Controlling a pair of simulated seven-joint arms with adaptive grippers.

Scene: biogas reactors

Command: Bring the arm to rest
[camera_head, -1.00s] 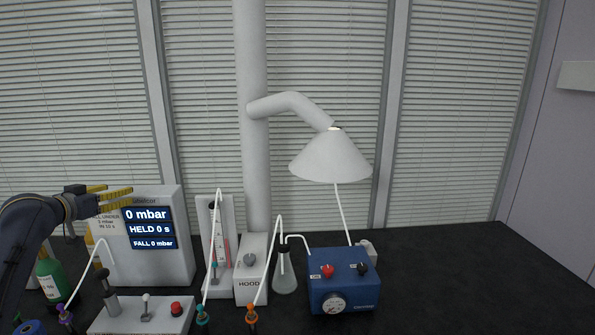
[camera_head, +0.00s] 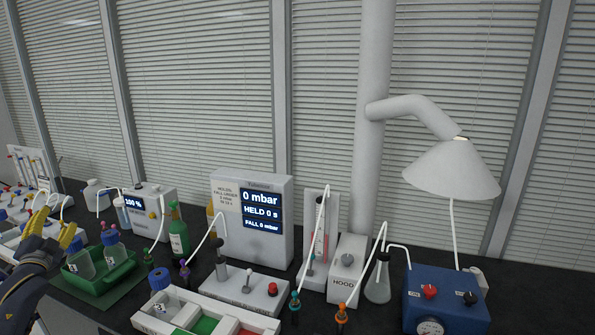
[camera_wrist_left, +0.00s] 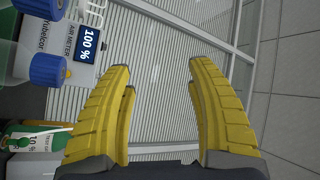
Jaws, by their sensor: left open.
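My left gripper (camera_head: 56,230) is at the left edge of the head view, above the bench and near a green tray (camera_head: 108,278) holding blue-capped bottles. In the left wrist view its yellow fingers (camera_wrist_left: 163,105) are wide apart with nothing between them. Beyond the fingers are window blinds. My right gripper is not in view.
The pressure display box (camera_head: 252,216) stands at the back middle, with a green bottle (camera_head: 178,232) and an air meter (camera_head: 150,208) left of it. A lamp-shaped hood (camera_head: 452,170) hangs over a blue pump box (camera_head: 447,297) at right. White tubes arch between devices.

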